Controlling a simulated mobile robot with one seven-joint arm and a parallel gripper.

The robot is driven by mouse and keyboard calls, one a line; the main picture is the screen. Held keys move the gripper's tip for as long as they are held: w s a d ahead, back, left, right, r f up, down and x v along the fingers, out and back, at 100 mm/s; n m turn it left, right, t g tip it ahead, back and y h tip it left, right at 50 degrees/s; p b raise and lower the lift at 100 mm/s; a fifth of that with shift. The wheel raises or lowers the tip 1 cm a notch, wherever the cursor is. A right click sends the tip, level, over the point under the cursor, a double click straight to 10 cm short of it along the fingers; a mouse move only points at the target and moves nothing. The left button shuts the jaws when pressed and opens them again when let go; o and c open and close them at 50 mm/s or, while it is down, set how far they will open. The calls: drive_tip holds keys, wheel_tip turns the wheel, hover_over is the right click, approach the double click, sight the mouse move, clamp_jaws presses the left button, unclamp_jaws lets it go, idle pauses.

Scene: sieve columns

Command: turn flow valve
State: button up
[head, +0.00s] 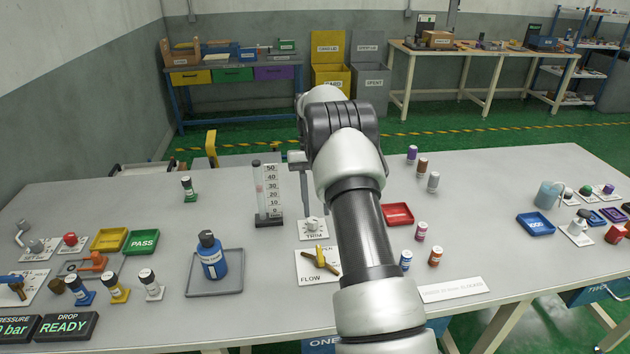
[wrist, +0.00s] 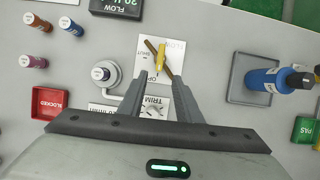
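The flow valve (head: 320,257) has a yellow handle and a brown bar on a white plate marked FLOW (head: 308,279). In the wrist view the yellow handle (wrist: 162,53) lies just beyond my fingertips, and the brown bar (wrist: 150,46) crosses the plate at an angle. My gripper (wrist: 155,74) is open and empty, with its fingers spread to either side of the plate's near part. In the head view my gripper (head: 305,195) hangs above the table behind the valve, partly hidden by my arm.
A white TRIM knob (head: 312,225) sits just behind the valve, near a graduated clear column (head: 266,195).

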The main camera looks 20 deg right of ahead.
drive_tip(key=p+v, duration=0.1)
drive_tip(key=v, duration=0.5)
drive_tip(key=shift+r, duration=0.15)
drive_tip(key=shift+w, duration=0.1)
